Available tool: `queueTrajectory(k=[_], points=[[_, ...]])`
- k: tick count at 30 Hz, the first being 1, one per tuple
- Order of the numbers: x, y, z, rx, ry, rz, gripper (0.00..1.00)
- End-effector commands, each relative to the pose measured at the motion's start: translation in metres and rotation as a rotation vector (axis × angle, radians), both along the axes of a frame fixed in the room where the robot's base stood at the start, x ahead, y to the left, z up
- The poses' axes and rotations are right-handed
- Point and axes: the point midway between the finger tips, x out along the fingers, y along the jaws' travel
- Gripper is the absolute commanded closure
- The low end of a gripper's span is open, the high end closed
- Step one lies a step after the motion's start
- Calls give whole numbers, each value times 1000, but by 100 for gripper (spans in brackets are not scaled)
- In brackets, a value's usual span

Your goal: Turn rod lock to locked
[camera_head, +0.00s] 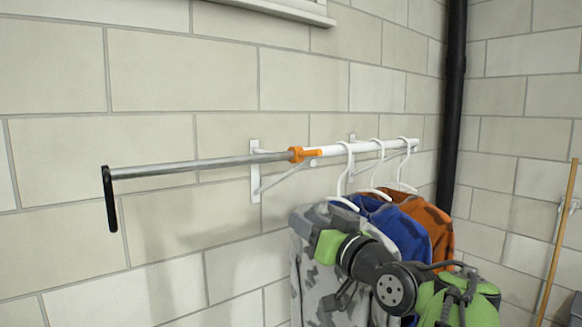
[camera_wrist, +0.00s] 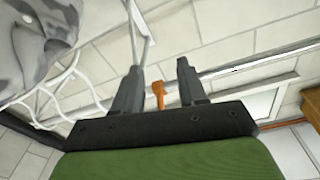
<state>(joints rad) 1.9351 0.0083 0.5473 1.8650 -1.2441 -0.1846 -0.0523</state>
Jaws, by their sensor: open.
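The orange rod lock (camera_head: 300,154) sits where the thin metal rod (camera_head: 220,162) meets the thicker white tube (camera_head: 352,147). In the wrist view, the orange lock (camera_wrist: 158,92) shows in the gap between the fingers, partly hidden behind the gripper's dark base. My gripper (camera_wrist: 158,68) is open, with one dark finger on each side of the lock in that picture. I see no clear contact with the lock. In the head view, my gripper (camera_head: 306,220) is below the lock, in front of the grey patterned garment.
Grey, blue (camera_head: 402,228) and orange (camera_head: 428,215) garments hang on white hangers (camera_head: 346,170), close to my arm. White brackets (camera_head: 255,170) fix the tube to the block wall. The rod's black end handle (camera_head: 109,199) is at far left. Space below the left rod is clear.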

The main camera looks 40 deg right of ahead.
Motion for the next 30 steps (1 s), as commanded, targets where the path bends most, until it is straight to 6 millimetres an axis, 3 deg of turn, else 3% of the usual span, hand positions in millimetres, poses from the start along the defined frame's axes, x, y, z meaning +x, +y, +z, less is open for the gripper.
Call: queueTrajectory(k=[1,3,8,20,30], points=[[-23,-17,19,-21,-87,-26,59],[-48,-27,43,-51,-184,-39,59],[-77,-32,68,-86,-287,-48,59],[-57,-36,82,-82,-293,-42,59],[-27,-43,96,-79,-288,-44,59]])
